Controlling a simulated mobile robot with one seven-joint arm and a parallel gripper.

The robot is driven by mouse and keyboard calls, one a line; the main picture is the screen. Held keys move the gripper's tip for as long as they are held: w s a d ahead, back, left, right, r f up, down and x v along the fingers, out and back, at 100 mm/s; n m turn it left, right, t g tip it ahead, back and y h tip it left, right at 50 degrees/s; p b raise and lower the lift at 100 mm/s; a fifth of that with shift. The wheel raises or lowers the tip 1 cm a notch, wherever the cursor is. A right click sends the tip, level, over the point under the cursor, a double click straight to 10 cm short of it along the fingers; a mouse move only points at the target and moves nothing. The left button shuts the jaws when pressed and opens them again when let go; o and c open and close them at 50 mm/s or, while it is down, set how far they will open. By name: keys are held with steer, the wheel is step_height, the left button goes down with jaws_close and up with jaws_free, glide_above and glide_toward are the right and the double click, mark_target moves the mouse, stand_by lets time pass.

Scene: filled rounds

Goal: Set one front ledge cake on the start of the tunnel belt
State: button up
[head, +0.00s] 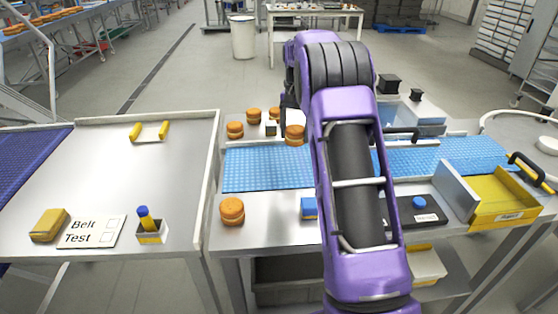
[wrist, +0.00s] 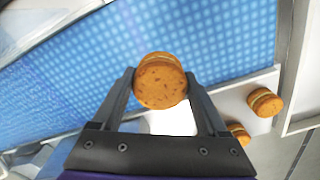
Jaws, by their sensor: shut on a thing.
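My gripper (wrist: 160,82) is shut on a round orange-brown cake (wrist: 160,78) with a pale filling line. The held cake also shows in the head view (head: 295,135), beside my arm near the back edge of the blue belt (head: 265,168). In the wrist view the belt lies behind it; I cannot tell the height gap. One cake (head: 232,211) sits on the front metal ledge (head: 270,228). Several cakes, such as this one (head: 235,130), sit behind the belt. My arm hides the belt's middle, and I cannot make out a tunnel.
A small white block (head: 271,128) stands among the back cakes. A yellow tray (head: 500,200) is at the right. The left table holds a yellow sponge-like block (head: 49,225), a "Belt Test" card (head: 92,232) and a small holder (head: 151,232). The belt's left part is clear.

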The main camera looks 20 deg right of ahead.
mark_target(296, 129)
steer(key=shift+f, duration=4)
steer(key=shift+f, duration=0.1)
steer(key=o, duration=0.8)
steer(key=shift+f, duration=0.1)
steer(key=shift+c, duration=0.2)
step_height(296, 129, up, 12)
steer(key=shift+f+p, duration=0.15)
steer(key=shift+p, duration=0.15)
steer(key=shift+r, duration=0.35)
steer(key=shift+s, duration=0.15)
